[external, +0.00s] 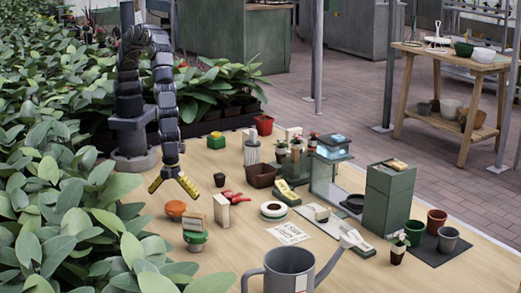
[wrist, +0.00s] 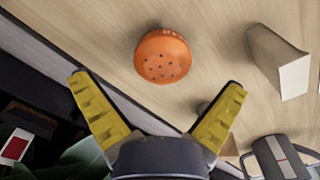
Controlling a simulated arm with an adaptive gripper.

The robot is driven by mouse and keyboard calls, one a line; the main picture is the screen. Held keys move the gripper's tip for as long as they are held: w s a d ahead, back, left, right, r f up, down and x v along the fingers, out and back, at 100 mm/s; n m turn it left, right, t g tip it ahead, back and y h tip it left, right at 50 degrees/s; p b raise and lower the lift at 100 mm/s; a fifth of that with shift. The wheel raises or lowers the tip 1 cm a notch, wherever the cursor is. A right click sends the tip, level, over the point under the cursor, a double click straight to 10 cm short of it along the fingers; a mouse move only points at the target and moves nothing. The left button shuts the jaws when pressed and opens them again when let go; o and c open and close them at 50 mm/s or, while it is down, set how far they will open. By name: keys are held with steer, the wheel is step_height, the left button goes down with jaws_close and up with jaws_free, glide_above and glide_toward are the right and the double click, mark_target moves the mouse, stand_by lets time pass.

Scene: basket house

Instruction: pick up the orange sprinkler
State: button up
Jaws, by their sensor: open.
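The orange sprinkler (external: 175,209) is a rounded orange head that rests on the wooden table near its left edge, beside the leaves. In the wrist view the orange sprinkler (wrist: 162,56) shows its face with small dark holes and lies just beyond the fingertips, roughly midway between them. My gripper (external: 173,187) hangs above the sprinkler, with its yellow fingers spread apart. In the wrist view my gripper (wrist: 158,86) is open and empty, and a gap shows between it and the sprinkler.
A cream block (external: 222,210) stands right of the sprinkler; it also shows in the wrist view (wrist: 280,62). A green-based item (external: 195,239) is close in front. Red-handled pruners (external: 234,197) and a black pot (external: 219,180) lie further right. Leafy plants (external: 60,190) crowd the left side.

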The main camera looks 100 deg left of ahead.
mark_target(175, 202)
step_height(175, 202, down, 4)
steer(key=shift+w+f, duration=0.1)
steer(key=c, duration=1.2)
steer(key=shift+c, duration=0.2)
